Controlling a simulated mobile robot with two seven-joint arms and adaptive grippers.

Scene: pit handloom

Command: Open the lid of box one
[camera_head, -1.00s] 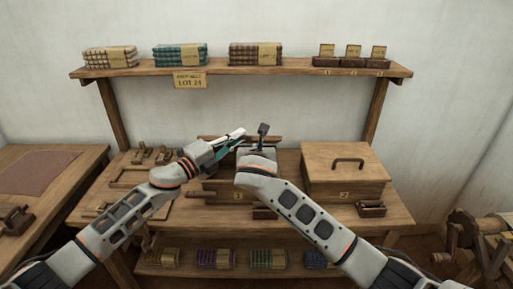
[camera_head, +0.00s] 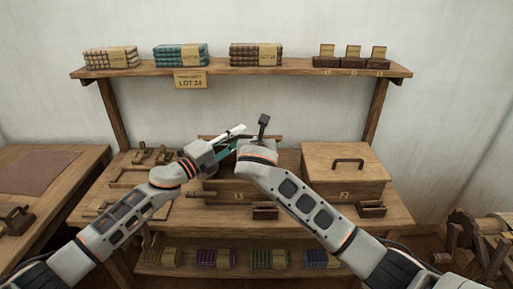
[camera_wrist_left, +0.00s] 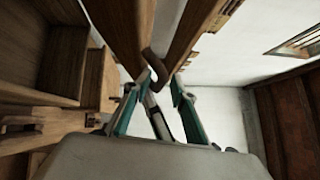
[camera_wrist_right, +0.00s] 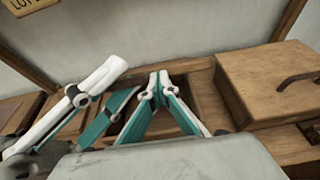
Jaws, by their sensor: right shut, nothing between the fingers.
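Box one (camera_head: 221,187) stands mid-bench, its upper part largely hidden by my arms. A wooden edge (camera_head: 241,138) shows behind my grippers; whether it is the lid's edge is hard to tell. My left gripper (camera_head: 236,139) is over box one, and its white and teal fingers are apart. In the left wrist view its fingertips (camera_wrist_left: 163,79) are close to a curved wooden piece (camera_wrist_left: 153,63) by two planks; contact is unclear. My right gripper (camera_wrist_right: 159,77) is shut and empty beside the left one. Its fingers are hidden in the head view.
Box two (camera_head: 343,180), with a dark handle on its closed lid, stands close on the right. A small wooden tray (camera_head: 371,209) sits before it. Wooden tools lie on the bench's left. The two arms nearly touch.

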